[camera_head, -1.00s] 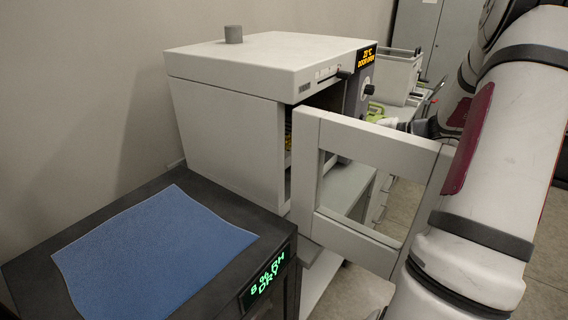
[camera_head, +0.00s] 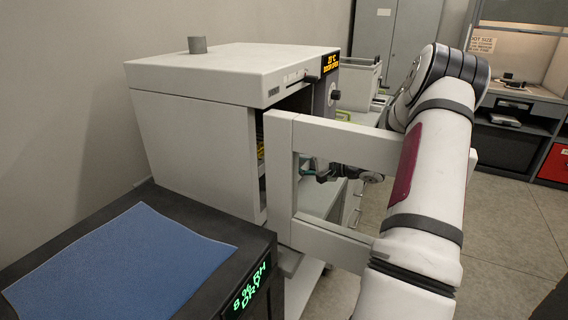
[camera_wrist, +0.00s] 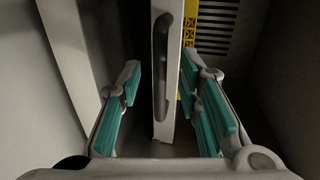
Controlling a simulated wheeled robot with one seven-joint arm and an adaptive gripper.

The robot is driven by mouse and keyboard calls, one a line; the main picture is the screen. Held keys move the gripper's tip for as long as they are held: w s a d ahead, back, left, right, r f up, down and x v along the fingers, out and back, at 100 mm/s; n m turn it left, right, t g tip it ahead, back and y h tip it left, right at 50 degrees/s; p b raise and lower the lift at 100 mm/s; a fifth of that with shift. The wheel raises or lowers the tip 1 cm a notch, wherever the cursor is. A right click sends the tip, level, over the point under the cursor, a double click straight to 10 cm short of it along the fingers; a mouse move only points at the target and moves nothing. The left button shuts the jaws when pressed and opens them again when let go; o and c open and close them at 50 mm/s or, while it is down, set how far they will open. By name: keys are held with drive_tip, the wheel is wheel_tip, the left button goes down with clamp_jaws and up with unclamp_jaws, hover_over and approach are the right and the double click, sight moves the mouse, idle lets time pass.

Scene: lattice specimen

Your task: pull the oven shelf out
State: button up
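The oven (camera_head: 195,135) is a white box with its framed door (camera_head: 280,185) standing open and its display lit. In the wrist view, the oven shelf (camera_wrist: 180,60) shows as a pale, narrow front edge with a dark handle (camera_wrist: 161,65) on it. My gripper (camera_wrist: 165,112) is open, with teal pads on either side of the shelf front. A gap shows on the left; the right pads are close to the shelf, and I cannot tell if they touch. In the head view my gripper (camera_head: 314,170) shows partly through the door frame, before the oven opening.
A yellow lattice piece (camera_wrist: 187,92) is behind the shelf front, beside a slotted dark wall. A dark cabinet (camera_head: 170,300) with a blue mat (camera_head: 120,262) stands at front left. The open door stands between the head camera and my gripper. Clear floor (camera_head: 500,220) lies to the right.

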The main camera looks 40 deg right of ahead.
drive_tip(key=shift+x, duration=1.95)
drive_tip(key=shift+c, duration=0.6)
clamp_jaws()
